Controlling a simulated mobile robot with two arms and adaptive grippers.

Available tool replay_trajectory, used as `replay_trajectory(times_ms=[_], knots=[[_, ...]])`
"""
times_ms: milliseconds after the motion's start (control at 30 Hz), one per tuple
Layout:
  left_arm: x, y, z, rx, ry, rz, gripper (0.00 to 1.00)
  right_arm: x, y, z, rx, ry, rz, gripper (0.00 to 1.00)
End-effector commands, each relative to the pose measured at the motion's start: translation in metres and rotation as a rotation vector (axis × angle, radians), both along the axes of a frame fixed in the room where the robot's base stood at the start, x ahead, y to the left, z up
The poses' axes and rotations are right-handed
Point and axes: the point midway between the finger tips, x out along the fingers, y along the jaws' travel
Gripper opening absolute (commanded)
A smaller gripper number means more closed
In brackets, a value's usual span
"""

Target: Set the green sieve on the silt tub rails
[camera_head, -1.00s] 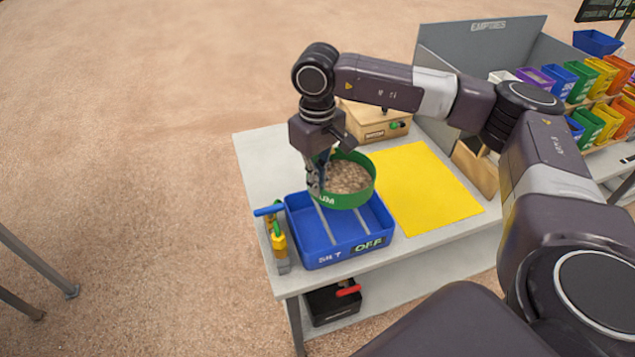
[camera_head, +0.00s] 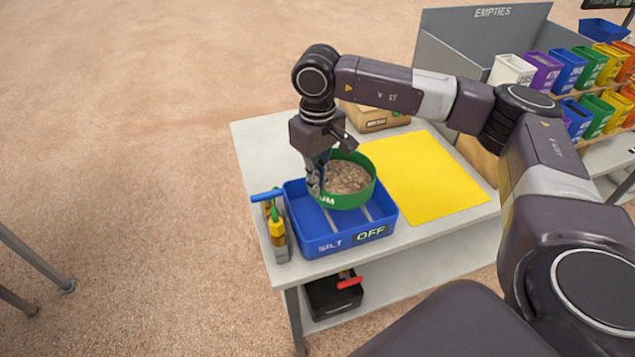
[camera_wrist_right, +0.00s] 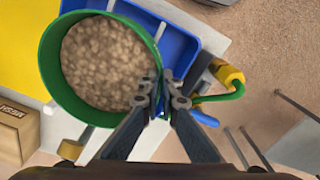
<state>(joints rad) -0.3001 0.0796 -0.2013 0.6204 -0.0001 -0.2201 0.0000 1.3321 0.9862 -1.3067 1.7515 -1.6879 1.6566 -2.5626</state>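The green sieve (camera_head: 343,197) is round, upright and full of brown gravelly soil. My right gripper (camera_head: 316,188) is shut on the sieve's left wall; the right wrist view shows the fingertips (camera_wrist_right: 163,100) pinching the rim of the sieve (camera_wrist_right: 151,47). The blue silt tub (camera_head: 299,236), labelled SILT and OFF, stands on the table below the sieve. Its pale rails (camera_head: 331,222) show partly in front of the sieve. The sieve hangs over the tub's back part; I cannot tell whether it touches the rails. My left gripper is not in view.
A yellow mat (camera_head: 425,180) lies right of the tub on the grey table (camera_head: 257,146). A tool with blue and yellow parts (camera_head: 276,228) stands close to the tub's left side. A wooden box (camera_head: 375,117) is behind. A grey EMPTIES bin (camera_head: 470,45) stands at the back right.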

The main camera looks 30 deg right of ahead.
Motion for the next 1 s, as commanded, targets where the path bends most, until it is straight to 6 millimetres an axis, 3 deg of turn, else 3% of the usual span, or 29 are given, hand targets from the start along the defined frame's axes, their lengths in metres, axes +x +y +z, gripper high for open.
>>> replay_trajectory(times_ms=[1000], knots=[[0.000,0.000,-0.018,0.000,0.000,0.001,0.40,0.001,0.000,-0.018,0.000,-0.003,0.000,0.00]])
